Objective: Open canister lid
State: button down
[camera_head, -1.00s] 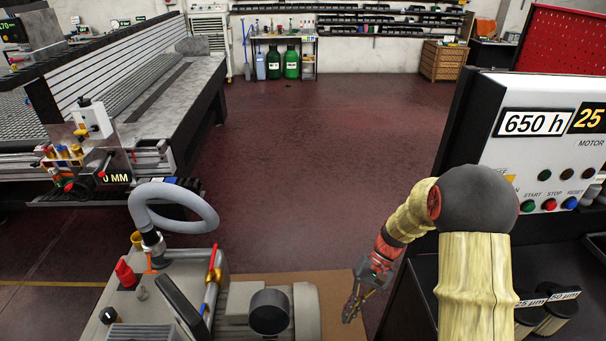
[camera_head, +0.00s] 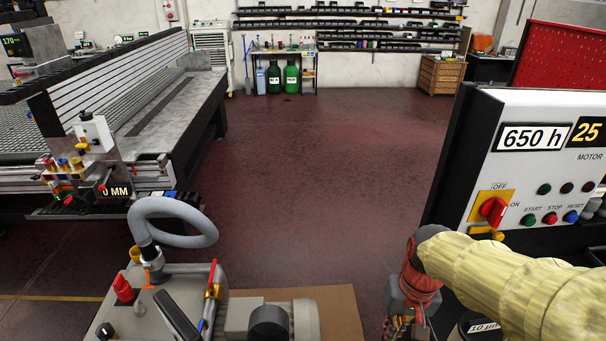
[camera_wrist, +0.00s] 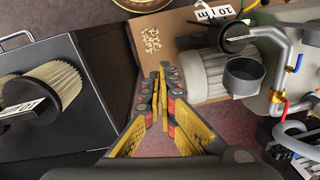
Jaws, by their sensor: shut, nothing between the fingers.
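My gripper (camera_wrist: 161,88) is shut and empty in the wrist view, its fingers together over the floor and the edge of a brown board. In the head view my gripper is at the bottom edge, with its fingertips cut off. No canister lid can be made out for certain. My gripper touches neither. A black cylinder top (camera_head: 268,321) shows on the pump unit in the head view.
The pump unit (camera_head: 183,300) with a grey hose (camera_head: 175,207) stands lower left. A control panel (camera_head: 550,165) with a red switch (camera_head: 493,210) stands at right. A pleated filter (camera_wrist: 55,85) lies on a dark surface at left in the wrist view. The middle floor is open.

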jog(key=s+r+n+t, duration=0.1)
jog(key=s+r+t, duration=0.4)
jog(key=r, duration=0.6)
jog(key=shift+s+r+h, duration=0.15)
jog(key=shift+s+h, duration=0.25)
jog(key=shift+s, duration=0.75)
jog(key=c, duration=2.4)
grip_release()
jog(key=shift+a+r, duration=0.1)
jog(key=shift+r, duration=0.15)
jog(key=shift+o, duration=1.2)
